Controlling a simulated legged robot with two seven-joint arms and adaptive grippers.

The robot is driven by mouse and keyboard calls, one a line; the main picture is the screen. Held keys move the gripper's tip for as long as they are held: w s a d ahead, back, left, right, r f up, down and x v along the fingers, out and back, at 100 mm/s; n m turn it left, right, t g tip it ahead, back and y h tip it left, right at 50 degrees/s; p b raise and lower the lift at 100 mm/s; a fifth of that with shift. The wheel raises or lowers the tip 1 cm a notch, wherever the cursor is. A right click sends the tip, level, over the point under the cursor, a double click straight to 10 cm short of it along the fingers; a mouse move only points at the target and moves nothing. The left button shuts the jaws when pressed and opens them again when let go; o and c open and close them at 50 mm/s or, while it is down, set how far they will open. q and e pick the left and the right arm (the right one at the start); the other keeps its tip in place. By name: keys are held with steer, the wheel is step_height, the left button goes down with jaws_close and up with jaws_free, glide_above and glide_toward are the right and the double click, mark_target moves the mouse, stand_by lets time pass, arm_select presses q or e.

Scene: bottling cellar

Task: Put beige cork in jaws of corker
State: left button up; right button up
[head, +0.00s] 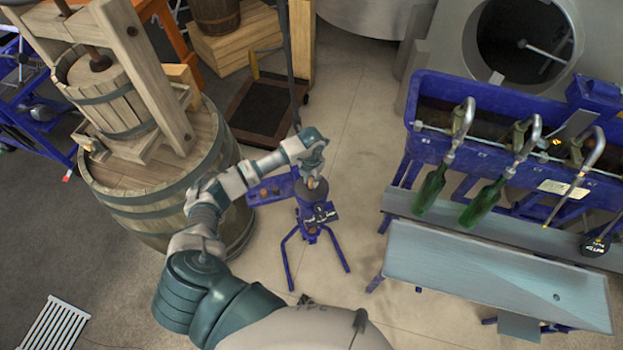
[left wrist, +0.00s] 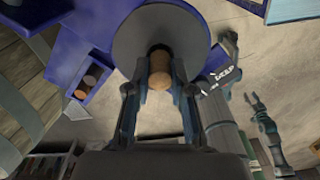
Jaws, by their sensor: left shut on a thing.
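The beige cork (left wrist: 160,68) is held between the fingertips of my left gripper (left wrist: 159,88). In the head view my left gripper (head: 314,172) is right above the blue corker (head: 313,215), which stands on splayed legs. In the left wrist view the cork is at the notch of the corker's round dark grey plate (left wrist: 160,22). The cork's far end is against the dark opening; I cannot tell whether it is inside the jaws. A small teal and grey clawed part (left wrist: 262,110) at the right may be my right gripper; its state is unclear.
A blue tray (head: 262,190) with corks is left of the corker, beside a large barrel (head: 165,210) carrying a wooden press. At the right stand a grey bench (head: 490,270) and a blue filler (head: 480,160) with green bottles. Floor is clear between corker and bench.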

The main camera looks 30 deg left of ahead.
arm_select(q)
steer(key=shift+f+b, duration=0.75)
steer(key=shift+f, duration=0.35)
steer(key=o, duration=0.8)
steer(key=shift+c, duration=0.2)
step_height(320, 180, up, 12)
stand_by(0.5)
